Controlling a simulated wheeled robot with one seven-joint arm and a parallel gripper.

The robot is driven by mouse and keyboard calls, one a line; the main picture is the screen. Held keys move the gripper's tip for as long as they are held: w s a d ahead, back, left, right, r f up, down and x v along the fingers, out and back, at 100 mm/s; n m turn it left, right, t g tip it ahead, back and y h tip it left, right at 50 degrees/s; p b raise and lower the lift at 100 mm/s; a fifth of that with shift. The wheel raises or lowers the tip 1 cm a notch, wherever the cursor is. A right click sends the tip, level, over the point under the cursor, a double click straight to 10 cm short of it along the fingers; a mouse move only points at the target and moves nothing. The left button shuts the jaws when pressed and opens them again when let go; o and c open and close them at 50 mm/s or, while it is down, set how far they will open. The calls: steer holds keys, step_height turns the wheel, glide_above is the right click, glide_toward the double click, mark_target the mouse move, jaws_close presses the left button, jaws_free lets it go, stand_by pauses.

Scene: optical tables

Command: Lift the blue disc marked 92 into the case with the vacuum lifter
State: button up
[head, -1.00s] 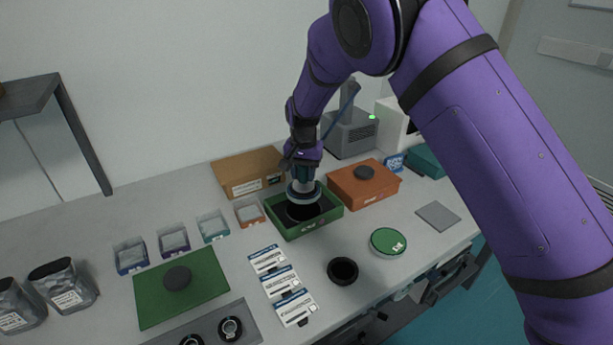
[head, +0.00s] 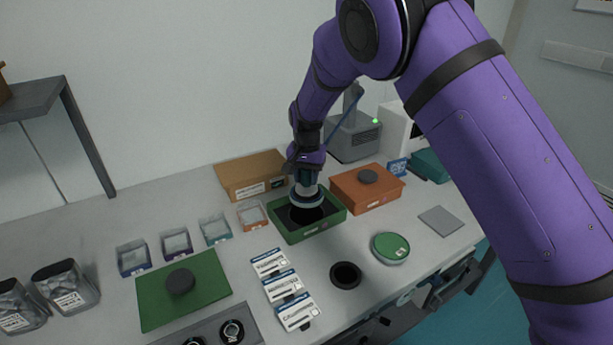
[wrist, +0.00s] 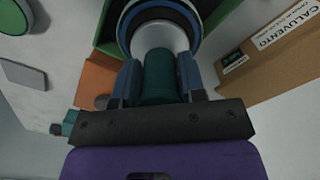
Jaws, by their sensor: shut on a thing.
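My gripper (head: 307,171) is shut on the teal handle of the vacuum lifter (wrist: 160,76), which stands roughly upright. The lifter's pale lower part (wrist: 160,36) meets a round disc with a blue rim (wrist: 158,8); its marking is hidden. In the head view this disc (head: 306,201) is over the open green case (head: 322,231), with the case's dark inside below it. I cannot tell whether the disc touches the case's inside. The wrist view shows part of the green case wall (wrist: 106,30) beside the disc.
An orange box (head: 379,195) with a dark knob is right of the case, a cardboard box (head: 250,180) behind left. A green disc (head: 388,248) and black ring (head: 346,275) lie in front. A green lid (head: 210,287), labelled cards (head: 282,286) and small trays (head: 215,230) are left.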

mark_target(306, 191)
steer(key=shift+f, duration=2.8)
steer(key=shift+f, duration=0.4)
steer(key=o, duration=1.1)
